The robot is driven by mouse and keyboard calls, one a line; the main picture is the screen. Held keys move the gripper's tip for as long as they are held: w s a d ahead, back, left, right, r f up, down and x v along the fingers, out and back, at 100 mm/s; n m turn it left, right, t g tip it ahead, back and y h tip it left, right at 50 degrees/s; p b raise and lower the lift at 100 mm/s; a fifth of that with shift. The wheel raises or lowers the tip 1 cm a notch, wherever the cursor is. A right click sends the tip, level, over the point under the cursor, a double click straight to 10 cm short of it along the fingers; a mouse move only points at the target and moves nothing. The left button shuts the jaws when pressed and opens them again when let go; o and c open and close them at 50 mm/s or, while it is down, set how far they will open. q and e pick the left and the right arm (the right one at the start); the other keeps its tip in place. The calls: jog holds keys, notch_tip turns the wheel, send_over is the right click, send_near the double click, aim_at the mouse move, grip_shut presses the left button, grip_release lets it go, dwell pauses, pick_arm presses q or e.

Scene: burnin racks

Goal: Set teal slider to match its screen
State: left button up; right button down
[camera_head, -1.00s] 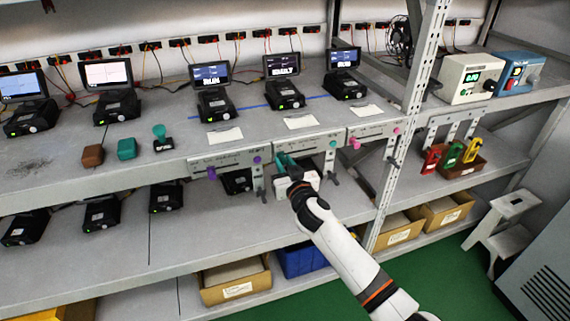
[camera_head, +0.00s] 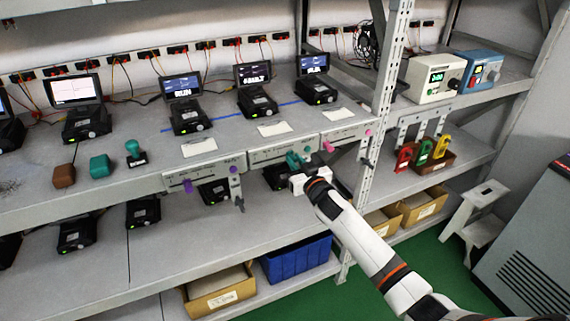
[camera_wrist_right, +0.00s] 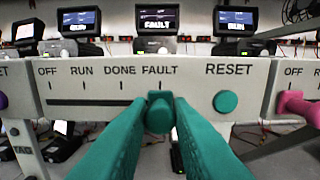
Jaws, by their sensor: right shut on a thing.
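The teal slider (camera_wrist_right: 159,114) shows in the wrist view between my right gripper's two teal fingers, at the FAULT mark of its panel (camera_wrist_right: 110,76). The panel reads OFF, RUN, DONE, FAULT, with a teal RESET button (camera_wrist_right: 226,102) at its right. My right gripper (camera_head: 298,158) is at this middle panel on the shelf's front edge, shut on the slider. The screen (camera_head: 253,75) behind this panel reads FAULT, and it also shows in the wrist view (camera_wrist_right: 156,20). My left gripper is not in view.
A panel with a purple slider (camera_head: 188,186) is to the left, and one with a pink slider (camera_head: 328,146) to the right. Other teal (camera_head: 100,167) and brown (camera_head: 64,176) blocks stand on the shelf. Below are a blue bin (camera_head: 297,262) and cardboard boxes.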

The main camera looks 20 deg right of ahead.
jog(key=shift+d+r, duration=0.1)
jog(key=shift+d, duration=0.05)
jog(key=c, duration=1.6)
grip_release()
jog(key=shift+o, duration=1.4)
jog(key=shift+d, duration=0.2)
jog(key=shift+s+a, duration=0.1)
jog(key=shift+s, duration=0.3)
jog(key=s+b, duration=0.2)
jog(key=s, duration=0.9)
jog(key=shift+s+d, duration=0.15)
jog(key=shift+d, duration=0.15)
jog(key=shift+f, duration=0.2)
